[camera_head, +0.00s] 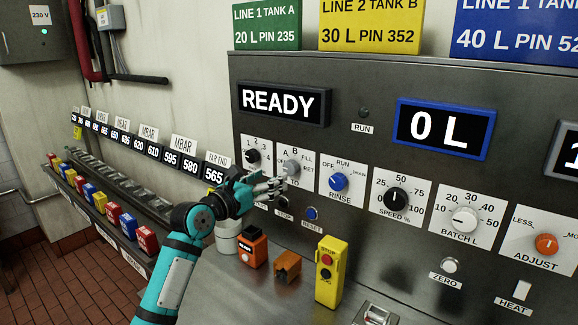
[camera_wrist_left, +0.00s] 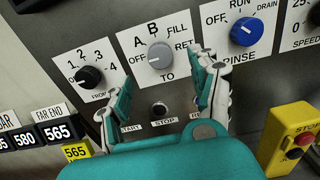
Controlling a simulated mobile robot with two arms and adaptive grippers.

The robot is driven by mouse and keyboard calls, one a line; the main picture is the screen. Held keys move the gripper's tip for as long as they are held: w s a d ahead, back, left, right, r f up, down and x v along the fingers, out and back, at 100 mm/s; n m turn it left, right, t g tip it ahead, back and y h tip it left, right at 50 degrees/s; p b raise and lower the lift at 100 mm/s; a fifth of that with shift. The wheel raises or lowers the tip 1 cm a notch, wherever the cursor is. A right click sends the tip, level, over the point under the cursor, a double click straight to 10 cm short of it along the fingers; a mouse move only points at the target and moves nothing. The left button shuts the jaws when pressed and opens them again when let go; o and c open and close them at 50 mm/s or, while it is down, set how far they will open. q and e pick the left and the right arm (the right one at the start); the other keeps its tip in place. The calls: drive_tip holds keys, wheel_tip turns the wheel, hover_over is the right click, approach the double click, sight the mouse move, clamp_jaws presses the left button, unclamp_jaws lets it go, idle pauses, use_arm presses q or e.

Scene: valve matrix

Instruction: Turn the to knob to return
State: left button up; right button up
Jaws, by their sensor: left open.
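The TO knob is grey and round on a white plate marked OFF, A, B, FILL and RET. It shows in the head view (camera_head: 291,168) and in the wrist view (camera_wrist_left: 160,55). My left gripper (camera_head: 277,185) is in front of the panel near this knob, partly covering the plate's lower part. In the wrist view its two fingers (camera_wrist_left: 166,80) are spread apart, left and right of the knob, with nothing between them. I see no contact with the knob. My right gripper is not in view.
The black FROM knob (camera_wrist_left: 89,77) is left of the TO knob, the blue RINSE knob (camera_wrist_left: 245,31) right. A yellow stop box (camera_head: 328,270) and orange boxes (camera_head: 253,248) stand on the ledge below. A READY display (camera_head: 281,103) is above.

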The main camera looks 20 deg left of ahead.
sight(288, 168)
use_arm(q)
drive_tip(key=x, duration=0.7)
drive_tip(key=shift+w+p, duration=0.3)
drive_tip(key=shift+w+d, duration=0.2)
drive_tip(key=shift+w, duration=0.3)
drive_tip(key=c, duration=1.1)
drive_tip(key=shift+c, duration=0.2)
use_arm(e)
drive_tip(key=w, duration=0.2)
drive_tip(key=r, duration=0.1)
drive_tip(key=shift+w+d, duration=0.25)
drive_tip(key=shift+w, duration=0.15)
